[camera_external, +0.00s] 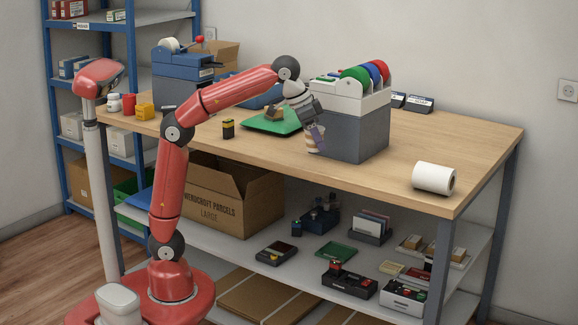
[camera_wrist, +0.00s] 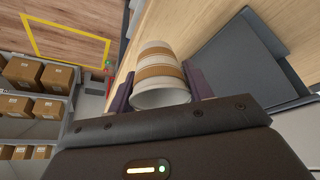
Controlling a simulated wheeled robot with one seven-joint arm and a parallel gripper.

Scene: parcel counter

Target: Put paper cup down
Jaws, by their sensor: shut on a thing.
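The paper cup (camera_wrist: 155,58), white with brown bands, sits between the two dark purple fingers of my gripper (camera_wrist: 159,88) in the wrist view. My gripper is shut on its sides, and the cup's wide rim faces my palm. In the external view my gripper (camera_external: 315,134) points down, close to the front left side of the grey box with tape rolls (camera_external: 352,136). The cup there is small and partly covered by a finger. I cannot tell whether its base touches the wooden table (camera_external: 395,172).
A green tray (camera_external: 262,124) with a brown item lies behind left of my gripper. A small black and yellow item (camera_external: 228,129) stands farther left. A white paper roll (camera_external: 433,178) lies near the right front edge. The tabletop between the grey box and the roll is clear.

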